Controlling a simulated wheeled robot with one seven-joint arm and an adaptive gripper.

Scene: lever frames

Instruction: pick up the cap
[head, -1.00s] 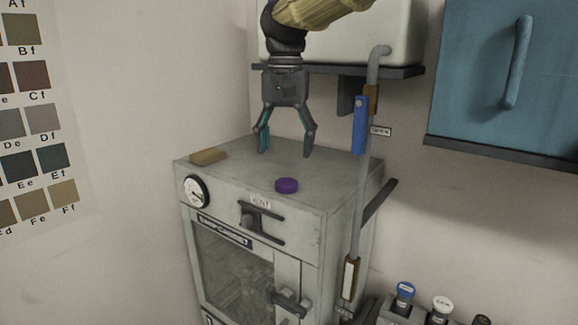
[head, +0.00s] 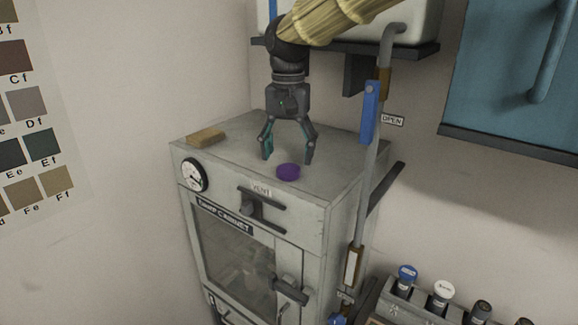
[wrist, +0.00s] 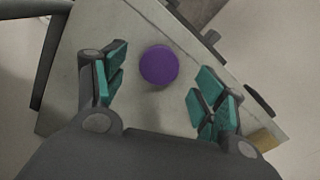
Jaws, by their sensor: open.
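The cap is a small round purple disc (head: 288,172) lying on top of the grey cabinet (head: 240,165), near its front edge. It also shows in the wrist view (wrist: 159,66), in the upper middle, ahead of and between the two fingers. My gripper (head: 288,157) is open, points downward and sits just above and behind the cap in the head view. In the wrist view my gripper (wrist: 158,92) has its teal-padded fingers spread on either side, with nothing between them. The cap is fully visible and not touched.
A pipe with a blue handle (head: 369,112) runs up beside the cabinet's right side. A shelf (head: 350,50) is behind my arm. Several capped bottles stand in a rack (head: 425,305) at lower right.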

